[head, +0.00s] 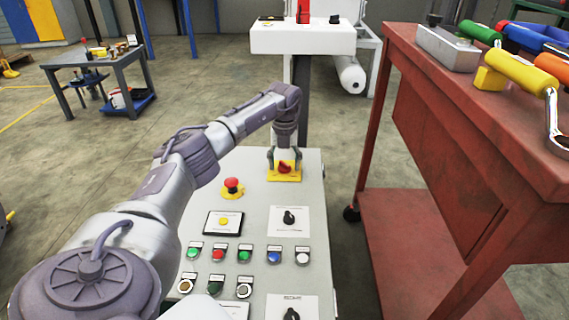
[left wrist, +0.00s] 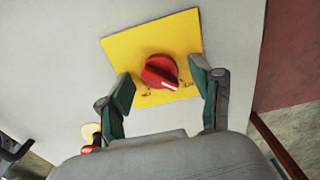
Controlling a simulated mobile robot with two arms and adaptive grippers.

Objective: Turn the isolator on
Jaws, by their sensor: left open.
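The isolator is a red rotary knob (head: 284,168) on a yellow square plate (head: 284,176) near the far end of the grey control panel (head: 258,192). In the left wrist view the red knob (left wrist: 160,72) sits in front of my fingers, with the yellow plate (left wrist: 122,46) around it. The knob's grip ridge is tilted in that view. My left gripper (head: 284,156) is over the knob. Its two fingers are open, one on each side of the knob, with gaps visible between them and it. My right gripper is not in view.
A red emergency button (head: 232,184) is left of the isolator on the panel. Black selector knobs (head: 289,217) and several coloured push buttons (head: 218,255) are nearer. A red workbench (head: 440,100) with tools stands at the right. A grey table (head: 92,62) is at the far left.

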